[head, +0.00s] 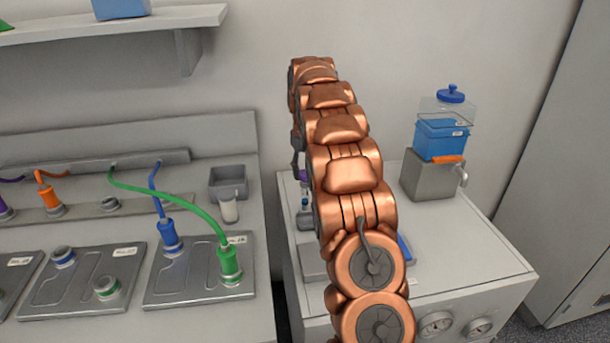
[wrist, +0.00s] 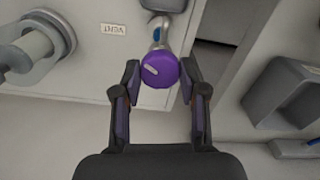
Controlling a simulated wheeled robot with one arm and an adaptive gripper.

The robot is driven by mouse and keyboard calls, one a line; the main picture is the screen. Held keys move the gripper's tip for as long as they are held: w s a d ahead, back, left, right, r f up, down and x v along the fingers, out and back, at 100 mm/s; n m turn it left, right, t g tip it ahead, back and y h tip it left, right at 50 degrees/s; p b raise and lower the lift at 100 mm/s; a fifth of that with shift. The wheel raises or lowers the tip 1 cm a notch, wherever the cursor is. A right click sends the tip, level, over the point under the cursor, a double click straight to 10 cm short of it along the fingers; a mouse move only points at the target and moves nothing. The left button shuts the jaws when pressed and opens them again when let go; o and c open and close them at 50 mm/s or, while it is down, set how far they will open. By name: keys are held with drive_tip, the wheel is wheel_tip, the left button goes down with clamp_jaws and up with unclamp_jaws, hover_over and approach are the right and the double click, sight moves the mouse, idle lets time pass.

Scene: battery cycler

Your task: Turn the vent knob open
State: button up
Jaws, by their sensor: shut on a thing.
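The vent knob (wrist: 160,72) is a round purple cap with a short white mark left of its centre, in the upper middle of the wrist view. It sits by a metal pipe with a blue band (wrist: 158,35). My gripper (wrist: 160,78) is shut on the knob, one dark finger on each side. A small white label (wrist: 112,29) on the panel left of it reads upside down, apparently VENT. In the head view my copper arm hides most of the gripper and knob; a bit of purple (head: 304,176) shows at the arm's left edge.
A grey flanged fitting (wrist: 35,47) lies left of the knob, and a grey open box (wrist: 283,95) lies right. In the head view a blue-filled tank (head: 441,138) stands on the right cabinet. A bench with battery cells and cables (head: 200,270) is at left.

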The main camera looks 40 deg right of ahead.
drive_tip(key=n+b, duration=0.1)
drive_tip(key=n, duration=0.5)
drive_tip(key=shift+n, duration=0.3)
idle(0.4)
drive_tip(key=o, duration=1.1)
drive_tip(key=shift+o, duration=0.2)
